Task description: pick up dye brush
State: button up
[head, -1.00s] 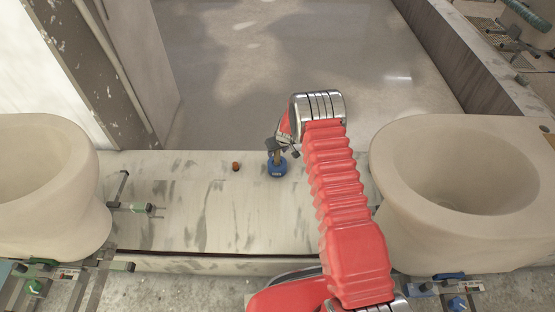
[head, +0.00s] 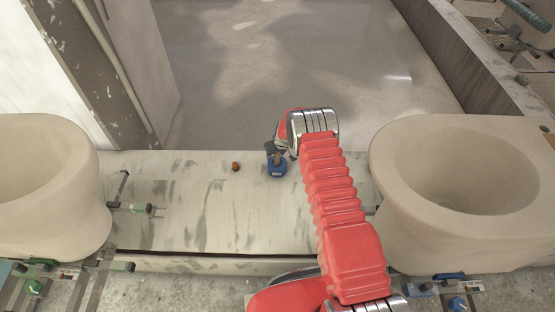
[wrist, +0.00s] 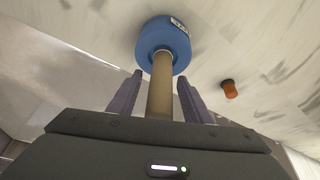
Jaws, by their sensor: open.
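The dye brush, a blue round head with a tan handle, stands on the pale streaked ledge in the head view (head: 277,169). In the wrist view its blue head (wrist: 163,42) is at the top and its handle runs down between my two dark fingers. My gripper (wrist: 158,92) is open, with one finger on each side of the handle and a gap showing on both sides. In the head view my gripper (head: 276,149) is at the brush, partly hidden by my arm's wrist.
A small orange-brown piece (head: 236,167) lies on the ledge (head: 200,215) left of the brush; it also shows in the wrist view (wrist: 229,88). Large beige basins stand at left (head: 45,185) and right (head: 450,200). The ledge between brush and left basin is mostly clear.

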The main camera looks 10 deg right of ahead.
jog(key=shift+c, duration=0.2)
jog(key=c, duration=1)
jog(key=shift+r, duration=0.15)
jog(key=shift+c, duration=0.2)
notch_tip(320, 180, up, 10)
jog(key=shift+f, duration=0.15)
dwell(0.4)
jog(key=shift+r, duration=0.2)
jog(key=s+r+m, duration=0.1)
jog(key=s+r, duration=1)
jog(key=r, duration=0.3)
jog(key=s+r+m+h, duration=0.1)
jog(key=s+r, duration=1)
jog(key=r, duration=0.3)
jog(key=shift+s+d+m, duration=0.15)
jog(key=shift+d+m, duration=0.05)
jog(key=shift+m, duration=0.1)
